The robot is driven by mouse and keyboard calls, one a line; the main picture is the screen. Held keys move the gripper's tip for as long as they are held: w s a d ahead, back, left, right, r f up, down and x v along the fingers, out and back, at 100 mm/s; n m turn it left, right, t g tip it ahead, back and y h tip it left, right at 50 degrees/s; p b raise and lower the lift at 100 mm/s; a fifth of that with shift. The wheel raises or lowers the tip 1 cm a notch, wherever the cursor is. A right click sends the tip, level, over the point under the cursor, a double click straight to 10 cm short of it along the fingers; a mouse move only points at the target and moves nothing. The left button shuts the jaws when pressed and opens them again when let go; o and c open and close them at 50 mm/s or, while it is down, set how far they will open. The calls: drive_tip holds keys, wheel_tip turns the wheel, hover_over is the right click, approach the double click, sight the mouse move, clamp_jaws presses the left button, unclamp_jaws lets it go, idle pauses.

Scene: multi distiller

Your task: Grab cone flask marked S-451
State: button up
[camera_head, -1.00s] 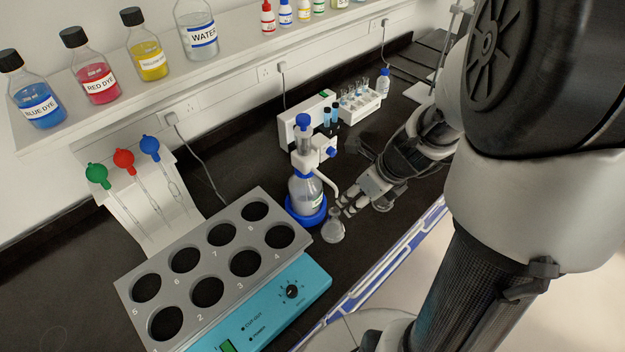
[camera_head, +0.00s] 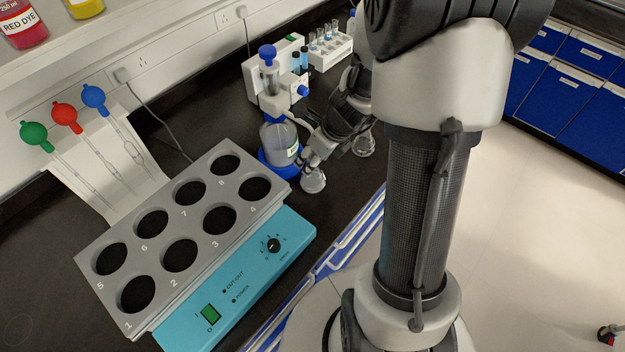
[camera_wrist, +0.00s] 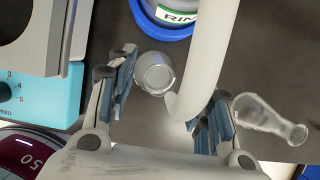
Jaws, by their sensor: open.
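A small clear conical flask (camera_head: 313,181) stands on the dark bench by the dispenser's blue base. In the wrist view this flask (camera_wrist: 155,73) is between my fingers, close to the left one. A second clear conical flask (camera_head: 364,146) stands farther right; in the wrist view this second flask (camera_wrist: 268,118) is outside my right finger. No S-451 marking is legible on either. My gripper (camera_wrist: 168,100) is open, with fingers either side of the near flask and of a white spout (camera_wrist: 207,60). In the head view my gripper (camera_head: 316,152) is just above the near flask, partly hidden by my arm.
The dispenser bottle (camera_head: 279,140) stands right beside the near flask, its spout crossing the gripper's space. A grey eight-hole rack on a blue unit (camera_head: 265,245) is to the left. A tube rack (camera_head: 330,50) stands behind. The bench's front edge is close on the right.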

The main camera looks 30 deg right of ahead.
drive_tip(key=shift+w+a+f, duration=0.1)
drive_tip(key=shift+w+f, duration=0.05)
drive_tip(key=shift+f, duration=0.5)
drive_tip(key=shift+r, duration=0.15)
drive_tip(key=shift+c, duration=0.3)
clamp_jaws()
